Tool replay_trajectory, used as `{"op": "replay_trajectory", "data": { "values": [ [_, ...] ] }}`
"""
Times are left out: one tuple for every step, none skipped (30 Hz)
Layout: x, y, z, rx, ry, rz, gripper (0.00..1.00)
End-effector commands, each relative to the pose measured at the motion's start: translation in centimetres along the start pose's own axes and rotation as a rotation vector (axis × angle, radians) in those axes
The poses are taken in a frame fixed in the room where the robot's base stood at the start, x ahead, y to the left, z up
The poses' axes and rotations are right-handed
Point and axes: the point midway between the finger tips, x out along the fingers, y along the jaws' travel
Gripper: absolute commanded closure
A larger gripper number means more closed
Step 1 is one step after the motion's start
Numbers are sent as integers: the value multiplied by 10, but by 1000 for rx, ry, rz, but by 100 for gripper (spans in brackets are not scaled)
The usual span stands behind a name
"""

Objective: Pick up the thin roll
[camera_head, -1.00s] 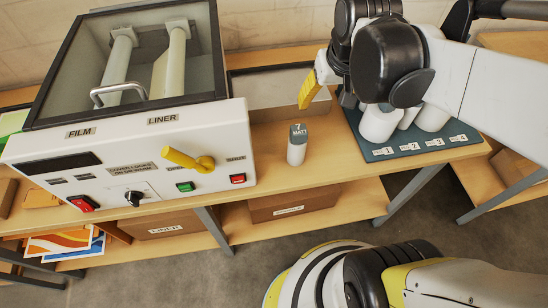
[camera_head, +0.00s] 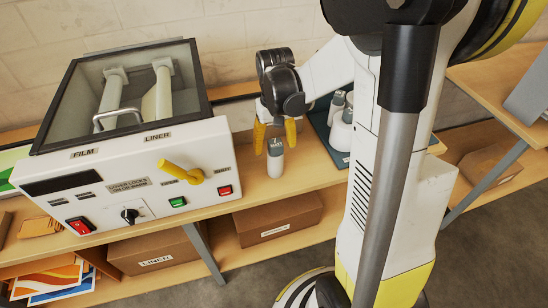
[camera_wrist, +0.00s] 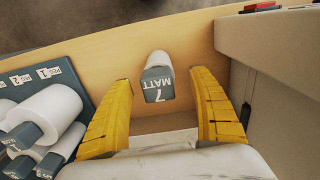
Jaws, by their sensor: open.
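A thin white roll with a grey end cap marked "7 MATT" (camera_head: 275,165) stands upright on the wooden bench, right of the laminator. My gripper (camera_head: 275,142) is above it, pointing down, with its yellow fingers open. In the wrist view the roll (camera_wrist: 157,72) shows in the gap between the two finger tips (camera_wrist: 161,80). Room shows on both sides of it, and no finger is seen touching it. How far the tips are above or beside the roll is hard to tell.
The white laminator (camera_head: 130,185), with a yellow lever (camera_head: 182,171), stands close on the left. A dark mat (camera_wrist: 72,78) with several thicker white rolls (camera_wrist: 48,108) lies on the other side. Cardboard boxes (camera_head: 278,218) sit on the lower shelf.

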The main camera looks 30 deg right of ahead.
Motion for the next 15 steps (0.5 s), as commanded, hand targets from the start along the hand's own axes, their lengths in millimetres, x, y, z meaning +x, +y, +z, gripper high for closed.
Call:
{"op": "replay_trajectory", "data": {
  "values": [
    [5, 0, 0, 0, 0, 0, 30],
    [9, 1, 0, 0, 0, 0, 30],
    [15, 2, 0, 0, 0, 0, 30],
    [20, 2, 0, 1, 0, 0, 30],
    [25, 2, -1, 1, 0, 0, 30],
    [33, 3, -1, 1, 0, 0, 30],
    [37, 3, -1, 0, 0, 0, 30],
    [42, 3, -1, 0, 1, 0, 30],
    [46, 3, -1, 0, 1, 0, 30],
    [48, 3, -1, 0, 1, 0, 30],
    [50, 3, -1, 0, 1, 0, 30],
    [50, 3, -1, 0, 1, 0, 30],
    [49, 3, -1, 0, 1, 0, 30],
    [49, 3, -1, 0, 1, 0, 30],
    [49, 3, -1, 0, 1, 0, 30]
  ]
}}
